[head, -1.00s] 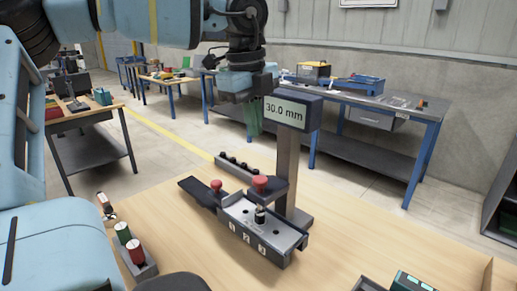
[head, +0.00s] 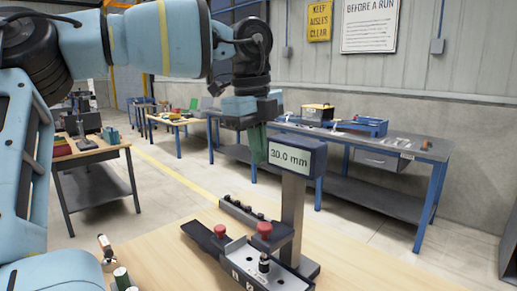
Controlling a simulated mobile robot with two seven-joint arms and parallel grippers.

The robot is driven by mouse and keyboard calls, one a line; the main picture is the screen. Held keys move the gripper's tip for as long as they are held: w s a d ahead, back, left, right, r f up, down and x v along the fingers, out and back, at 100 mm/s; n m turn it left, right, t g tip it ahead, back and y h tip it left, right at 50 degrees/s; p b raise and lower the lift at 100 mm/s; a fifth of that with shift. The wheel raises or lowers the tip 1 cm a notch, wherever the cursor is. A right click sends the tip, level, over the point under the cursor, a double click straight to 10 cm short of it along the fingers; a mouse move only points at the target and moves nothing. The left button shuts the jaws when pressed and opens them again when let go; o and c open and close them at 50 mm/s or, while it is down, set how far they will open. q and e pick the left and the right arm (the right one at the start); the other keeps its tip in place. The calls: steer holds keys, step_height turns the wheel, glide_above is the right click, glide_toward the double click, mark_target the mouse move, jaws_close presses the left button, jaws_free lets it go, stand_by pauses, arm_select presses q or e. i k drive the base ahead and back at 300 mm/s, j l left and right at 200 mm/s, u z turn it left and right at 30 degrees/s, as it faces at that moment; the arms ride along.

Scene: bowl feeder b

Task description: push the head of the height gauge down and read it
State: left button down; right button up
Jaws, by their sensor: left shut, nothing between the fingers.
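The height gauge has a display (head: 290,156) reading 30.0 mm, on a grey post (head: 292,215). Its head is a dark arm with a red knob (head: 264,228) on top. Below the head a small dark and metal cylinder (head: 264,262) stands upright on a grey plate (head: 292,278); whether the head touches it I cannot tell. My left gripper (head: 258,150) is shut and empty, pointing down, with green fingers. It appears beside the display's left edge, above the level of the head. My right gripper is out of view.
A second red knob (head: 220,231) sits on a dark bar left of the plate. A dark strip with several pegs (head: 241,212) lies behind. A handled tool (head: 105,247) and a green-topped piece (head: 121,276) are at the table's left. Bare wood lies right of the gauge.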

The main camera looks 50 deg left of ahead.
mark_target(269, 237)
steer(key=k, duration=1.5)
